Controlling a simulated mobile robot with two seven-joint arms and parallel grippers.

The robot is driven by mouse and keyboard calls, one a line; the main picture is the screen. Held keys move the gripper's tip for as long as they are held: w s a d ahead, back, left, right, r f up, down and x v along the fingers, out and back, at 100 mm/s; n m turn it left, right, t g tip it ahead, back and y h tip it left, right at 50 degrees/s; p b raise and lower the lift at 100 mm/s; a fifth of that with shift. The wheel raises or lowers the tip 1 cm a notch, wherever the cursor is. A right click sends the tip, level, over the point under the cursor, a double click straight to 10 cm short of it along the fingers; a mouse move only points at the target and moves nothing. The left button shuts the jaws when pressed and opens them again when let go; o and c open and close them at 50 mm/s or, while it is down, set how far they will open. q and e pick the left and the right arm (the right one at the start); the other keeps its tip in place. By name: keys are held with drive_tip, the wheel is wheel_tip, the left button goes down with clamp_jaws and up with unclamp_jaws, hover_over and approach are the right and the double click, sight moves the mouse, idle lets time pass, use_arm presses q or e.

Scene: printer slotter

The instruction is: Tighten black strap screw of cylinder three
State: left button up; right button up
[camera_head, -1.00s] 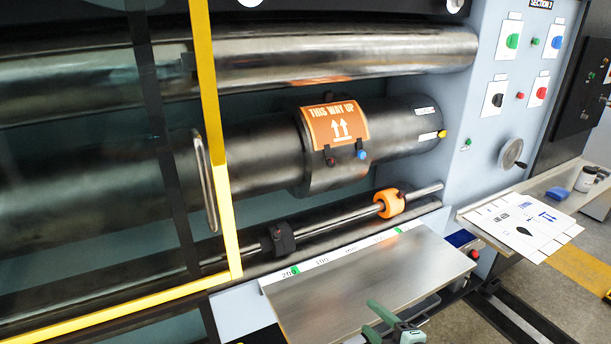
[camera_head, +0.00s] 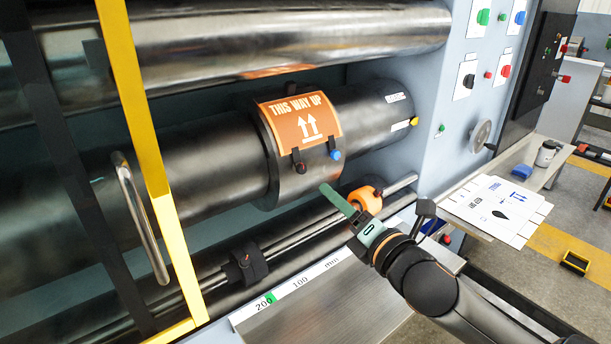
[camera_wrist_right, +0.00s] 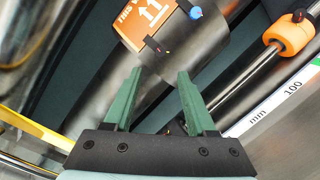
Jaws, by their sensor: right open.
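The large black cylinder (camera_head: 215,160) carries an orange "THIS WAY UP" plate (camera_head: 285,112). Two small strap fittings hang at the plate's lower edge: a dark one with a reddish knob (camera_head: 300,168) and one with a blue knob (camera_head: 335,154). In the right wrist view the blue knob (camera_wrist_right: 195,13) and dark fitting (camera_wrist_right: 150,42) lie beyond the fingers. My right gripper (camera_head: 342,208) is open and empty, just below and right of the fittings, apart from them. Its green fingers (camera_wrist_right: 160,73) point toward the cylinder. My left gripper is out of view.
A thin rod below the cylinder carries an orange collar (camera_head: 366,199) and a black collar (camera_head: 246,265) with a red knob. A yellow-framed guard (camera_head: 140,120) with a handle stands left. A metal shelf (camera_head: 310,315) juts out below.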

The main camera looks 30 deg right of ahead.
sight(303, 169)
drive_tip(key=w, duration=1)
drive_tip(key=shift+w+d+p, duration=0.1)
drive_tip(key=shift+d+p, duration=0.25)
drive_tip(key=shift+d, duration=0.05)
drive_tip(key=shift+w, duration=0.65)
drive_tip(key=shift+c, duration=0.2)
clamp_jaws()
